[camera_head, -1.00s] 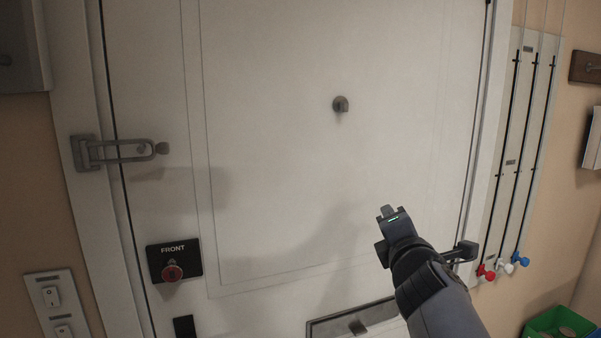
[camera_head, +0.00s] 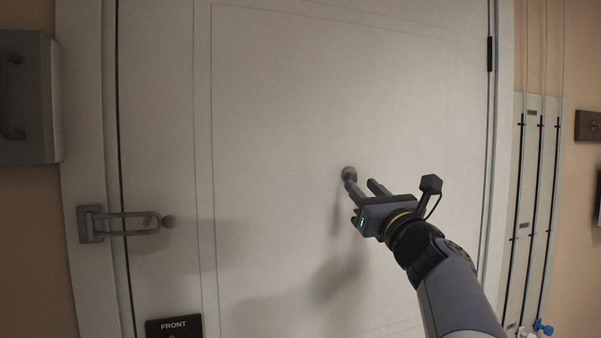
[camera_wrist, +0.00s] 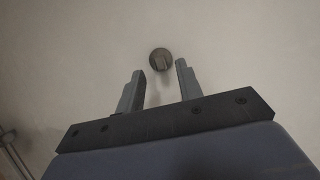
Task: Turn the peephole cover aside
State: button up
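The peephole cover (camera_head: 349,173) is a small round grey-brown piece on the white door (camera_head: 280,120). In the wrist view the cover (camera_wrist: 160,60) is a disc with a raised lighter tab, just beyond the fingertips and between their lines. My gripper (camera_head: 361,182) is open, its two fingers pointing at the door. In the head view the left fingertip overlaps the lower edge of the cover; whether it touches cannot be told. In the wrist view my gripper (camera_wrist: 160,68) has nothing between its fingers.
A swing-bar latch (camera_head: 125,224) sits on the door's left edge. A FRONT sign (camera_head: 174,326) is at lower left. A grey box with a handle (camera_head: 28,100) hangs on the left wall. A panel with vertical rods (camera_head: 530,200) is on the right. The door around the cover is clear.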

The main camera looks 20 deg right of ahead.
aim_at(355, 179)
jog(key=shift+p+x, duration=0.5)
jog(key=shift+x, duration=1.3)
jog(key=shift+c, duration=0.5)
grip_shut()
